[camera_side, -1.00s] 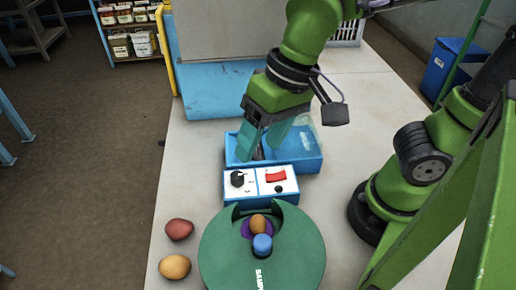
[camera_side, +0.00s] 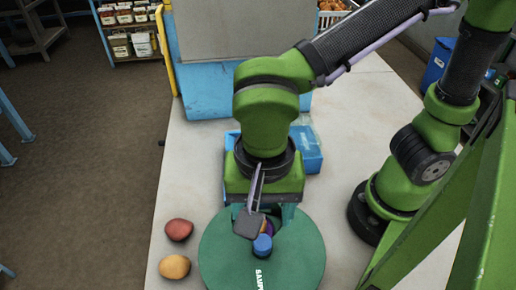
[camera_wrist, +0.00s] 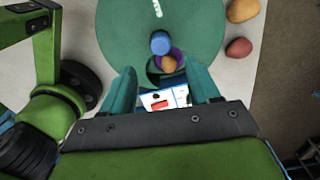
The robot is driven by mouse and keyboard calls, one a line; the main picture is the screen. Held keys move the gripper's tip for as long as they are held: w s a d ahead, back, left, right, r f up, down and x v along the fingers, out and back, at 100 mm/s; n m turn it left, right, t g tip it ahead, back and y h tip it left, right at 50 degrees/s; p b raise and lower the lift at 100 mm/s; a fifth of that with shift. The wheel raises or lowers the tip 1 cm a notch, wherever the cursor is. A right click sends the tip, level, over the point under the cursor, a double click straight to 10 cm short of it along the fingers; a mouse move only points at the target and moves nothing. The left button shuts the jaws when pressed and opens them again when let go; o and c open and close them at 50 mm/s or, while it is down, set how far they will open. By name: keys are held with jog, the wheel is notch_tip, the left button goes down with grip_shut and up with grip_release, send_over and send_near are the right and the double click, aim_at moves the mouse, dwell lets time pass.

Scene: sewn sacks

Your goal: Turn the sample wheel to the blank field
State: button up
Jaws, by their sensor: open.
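The sample wheel (camera_side: 226,262) is a flat green disc with white lettering and a cut-out at its far edge. A blue knob (camera_side: 262,244) stands on it; the wheel (camera_wrist: 122,35) and knob (camera_wrist: 160,42) also show in the wrist view. In the cut-out, a brown potato (camera_wrist: 168,64) lies on a purple field (camera_wrist: 179,55). My gripper (camera_side: 262,212) is open and empty over the wheel's far edge, pointing down. In the wrist view its fingers (camera_wrist: 160,76) are spread either side of the cut-out, apart from the knob. The side view partly hides the potato.
A control box (camera_wrist: 180,97) with a red switch lies beyond the wheel, hidden by my gripper in the side view. A blue tray (camera_side: 308,150) is behind. A red potato (camera_side: 178,229) and a yellow potato (camera_side: 174,266) lie left of the wheel.

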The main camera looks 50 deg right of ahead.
aim_at(263, 242)
notch_tip(263, 242, down, 9)
dwell(0.3)
grip_shut()
dwell(0.3)
